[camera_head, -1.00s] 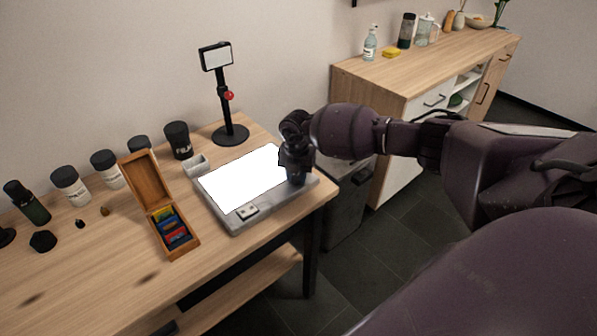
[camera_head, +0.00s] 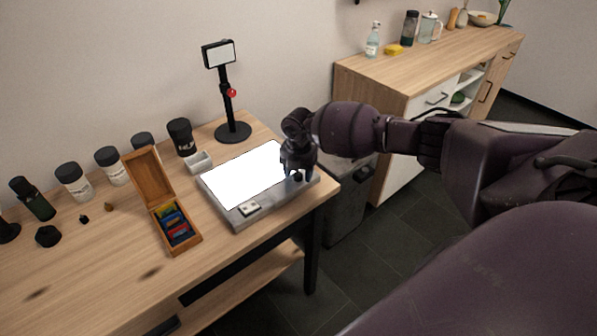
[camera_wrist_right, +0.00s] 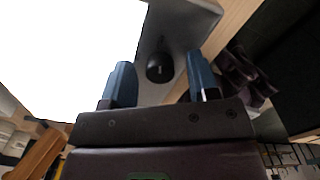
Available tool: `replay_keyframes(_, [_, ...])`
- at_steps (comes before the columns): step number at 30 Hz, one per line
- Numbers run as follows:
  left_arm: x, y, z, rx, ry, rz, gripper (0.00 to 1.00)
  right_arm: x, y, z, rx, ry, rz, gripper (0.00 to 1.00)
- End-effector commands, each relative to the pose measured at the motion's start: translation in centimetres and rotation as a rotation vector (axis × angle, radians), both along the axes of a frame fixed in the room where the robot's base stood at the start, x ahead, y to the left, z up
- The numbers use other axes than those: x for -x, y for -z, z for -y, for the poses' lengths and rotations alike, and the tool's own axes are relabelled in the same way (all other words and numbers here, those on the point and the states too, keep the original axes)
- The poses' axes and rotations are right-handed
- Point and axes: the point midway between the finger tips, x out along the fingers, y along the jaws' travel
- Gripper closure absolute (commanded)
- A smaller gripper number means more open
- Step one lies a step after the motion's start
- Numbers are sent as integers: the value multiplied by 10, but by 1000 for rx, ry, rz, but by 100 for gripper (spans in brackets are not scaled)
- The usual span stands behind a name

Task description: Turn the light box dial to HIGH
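The light box (camera_head: 213,193) lies on the wooden table with its white panel lit. In the right wrist view the light box's grey frame (camera_wrist_right: 185,30) shows beside the bright panel. The black round dial (camera_wrist_right: 159,67) sits on this frame, and a thin dark mark lies just past it. My right gripper (camera_wrist_right: 160,78) is open, with one blue-grey finger on each side of the dial and visible gaps between. In the head view my right gripper (camera_head: 299,176) is over the light box's right end and largely hides the dial. The dial's setting cannot be read. My left gripper is not in view.
A small white switch panel (camera_head: 249,208) is at the light box's front corner. A stand with a small screen (camera_head: 232,130) is behind it. An open wooden box (camera_head: 150,180) with coloured cards, a small tray (camera_head: 199,163) and several dark-lidded jars (camera_head: 75,183) stand left.

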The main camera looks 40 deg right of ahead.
Motion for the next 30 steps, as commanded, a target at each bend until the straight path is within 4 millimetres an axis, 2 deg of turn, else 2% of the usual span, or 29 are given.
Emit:
replay_keyframes(8, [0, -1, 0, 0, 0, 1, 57, -1, -6, 0, 0, -1, 1, 45])
replay_keyframes(11, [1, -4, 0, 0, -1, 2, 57, -1, -19, 0, 0, -2, 3, 45])
replay_keyframes(21, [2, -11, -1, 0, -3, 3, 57, -1, -79, 0, 0, -1, 4, 45])
replay_keyframes(25, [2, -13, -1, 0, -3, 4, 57, -1, -96, 0, 0, -1, 3, 45])
replay_keyframes(30, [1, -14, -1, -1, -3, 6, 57, 0, -106, 0, 0, -1, 0, 45])
